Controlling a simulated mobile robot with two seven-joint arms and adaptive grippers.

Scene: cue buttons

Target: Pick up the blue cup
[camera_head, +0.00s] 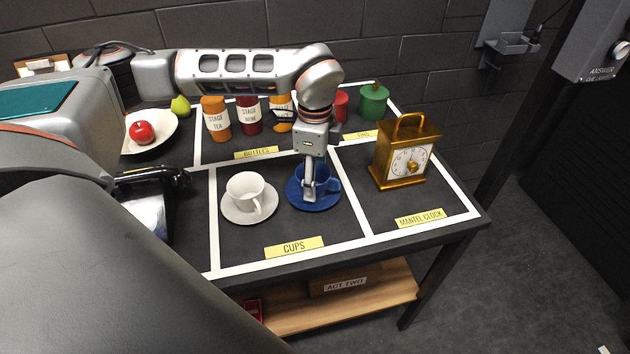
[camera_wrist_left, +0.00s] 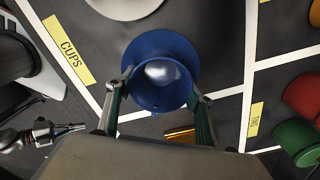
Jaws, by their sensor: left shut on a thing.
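The blue cup (camera_head: 328,184) stands over its blue saucer (camera_head: 314,204) in the cups section; I cannot tell whether it is clear of the saucer. My left gripper (camera_head: 309,190) reaches down from above and is shut on the cup. In the left wrist view the cup (camera_wrist_left: 160,96) sits between the two fingers of this gripper (camera_wrist_left: 159,87), and the saucer (camera_wrist_left: 165,42) shows behind it. My right gripper (camera_wrist_left: 66,130) seems to show small at the lower left of that view; its jaw state is unclear. It is outside the head view.
A white cup (camera_head: 246,187) on a saucer stands just left of the blue one. A gold mantel clock (camera_head: 404,153) stands to the right. Bottles (camera_head: 216,118) and a green tin (camera_head: 373,103) stand behind. An apple (camera_head: 142,132) lies on a plate.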

